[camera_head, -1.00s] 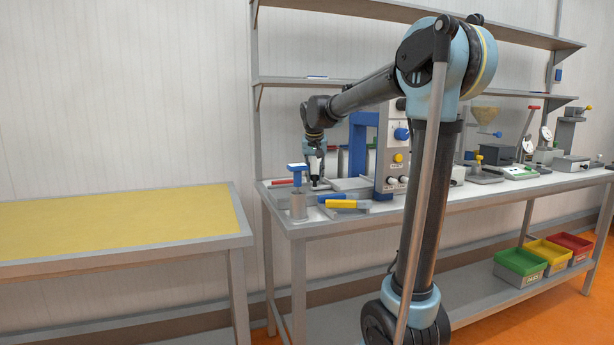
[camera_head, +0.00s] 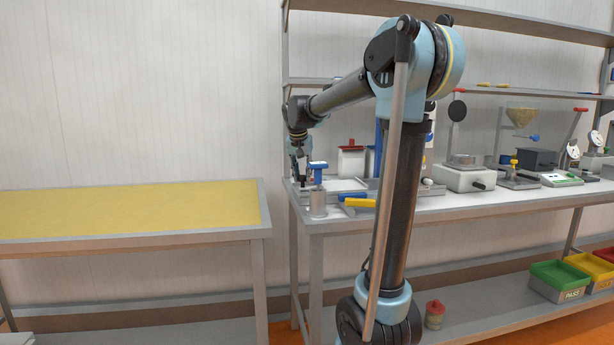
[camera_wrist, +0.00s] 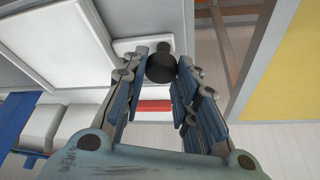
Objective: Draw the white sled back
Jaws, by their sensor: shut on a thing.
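My gripper (camera_wrist: 162,80) is closed around a round black knob (camera_wrist: 161,68) in the wrist view. The knob stands at the end of a white piece (camera_wrist: 128,46), which I take for part of the white sled; how the two join is partly hidden. A broad white plate (camera_wrist: 45,40) with a grey rim lies beside it. In the head view my gripper (camera_head: 303,182) is low at the bench's left end. A flat white surface (camera_head: 345,185) lies just right of it; the knob is too small to make out there.
A red-topped white container (camera_head: 351,161) stands behind. A yellow-topped table (camera_head: 120,215) is at the left, with a gap before the bench.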

